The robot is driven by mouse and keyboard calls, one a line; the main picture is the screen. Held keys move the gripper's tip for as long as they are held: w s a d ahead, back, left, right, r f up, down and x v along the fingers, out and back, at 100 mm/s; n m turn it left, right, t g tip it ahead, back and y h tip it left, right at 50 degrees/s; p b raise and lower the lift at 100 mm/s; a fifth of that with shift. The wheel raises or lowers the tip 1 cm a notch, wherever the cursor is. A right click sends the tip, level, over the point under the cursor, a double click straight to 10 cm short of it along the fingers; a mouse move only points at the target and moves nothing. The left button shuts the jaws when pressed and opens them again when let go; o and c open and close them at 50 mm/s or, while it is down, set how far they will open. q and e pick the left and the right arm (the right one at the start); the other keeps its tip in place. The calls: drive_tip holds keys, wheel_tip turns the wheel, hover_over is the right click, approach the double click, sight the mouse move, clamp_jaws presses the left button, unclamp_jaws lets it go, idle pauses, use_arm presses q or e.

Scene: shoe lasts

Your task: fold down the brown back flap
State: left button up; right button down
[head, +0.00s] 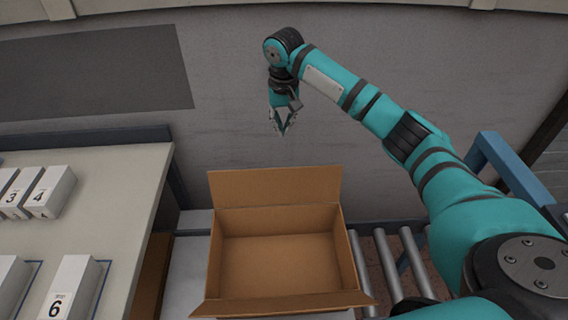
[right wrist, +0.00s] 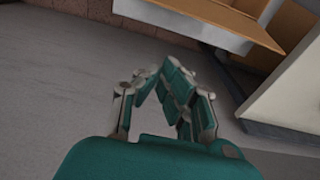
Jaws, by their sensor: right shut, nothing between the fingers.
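The open brown box (head: 278,262) stands in the middle of the head view, empty inside. Its brown back flap (head: 276,186) stands up along the far edge, leaning slightly back. My right gripper (head: 283,130) is beyond and above the back flap, pointing down, apart from it. Its fingers come together at the tips with nothing between them. In the right wrist view the fingers (right wrist: 165,90) show up close, and part of the brown box (right wrist: 215,15) is at the top. My left gripper is not in the head view.
The box stands by a roller conveyor (head: 391,265). At left, a table (head: 120,190) holds several white numbered boxes (head: 48,192). A blue frame (head: 512,168) stands at right, near my right arm.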

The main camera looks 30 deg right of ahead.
wheel_tip(320, 180, down, 10)
drive_tip(key=p, duration=0.3)
drive_tip(key=s+p, duration=0.1)
drive_tip(key=s+a+r+p, duration=0.1)
drive_tip(key=shift+s+a, duration=0.2)
drive_tip(key=shift+s, duration=0.2)
